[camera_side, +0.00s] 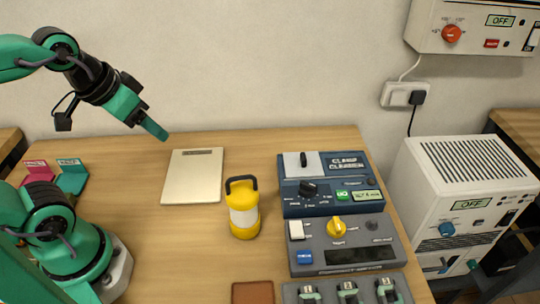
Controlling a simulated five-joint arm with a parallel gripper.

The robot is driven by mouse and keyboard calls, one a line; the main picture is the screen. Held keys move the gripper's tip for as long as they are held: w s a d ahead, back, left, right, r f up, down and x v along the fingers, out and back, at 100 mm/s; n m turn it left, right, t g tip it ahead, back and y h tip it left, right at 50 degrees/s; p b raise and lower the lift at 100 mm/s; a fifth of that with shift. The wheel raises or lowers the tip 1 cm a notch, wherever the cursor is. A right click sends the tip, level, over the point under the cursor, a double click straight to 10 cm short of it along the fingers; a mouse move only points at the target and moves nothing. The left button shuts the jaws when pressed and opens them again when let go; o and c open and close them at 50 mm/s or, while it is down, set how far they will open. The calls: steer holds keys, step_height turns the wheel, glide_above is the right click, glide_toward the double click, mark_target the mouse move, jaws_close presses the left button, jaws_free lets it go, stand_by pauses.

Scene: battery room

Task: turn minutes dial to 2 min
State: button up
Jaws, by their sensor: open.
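A dark blue box (333,211) stands at the right of the table, with a black dial (307,190), a green button (343,196) and a small lit green display (367,196) on its face. The display seems to end in "min", but its number is too small to read surely. A grey box (308,265) in front of it has a yellow dial (337,226). I cannot tell from the tiny labels which dial is for minutes. My gripper (157,130) is open and empty, high at the upper left, well apart from both boxes.
A yellow lantern (243,221) stands left of the boxes. A flat pale panel (193,178) lies on the table (145,215) below my gripper. A brown block (252,292) and a grey tray with several green clips (292,293) lie in front. White units stand at right.

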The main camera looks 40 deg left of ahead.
steer(key=w+d+r+g, duration=0.2)
steer(key=w+d, duration=0.2)
steer(key=w, duration=0.4)
steer(key=n+g, duration=0.3)
steer(key=g, duration=0.1)
glide_above(307, 185)
step_height(307, 185, down, 13)
steer(key=shift+f, duration=0.15)
steer(key=shift+f, duration=3.8)
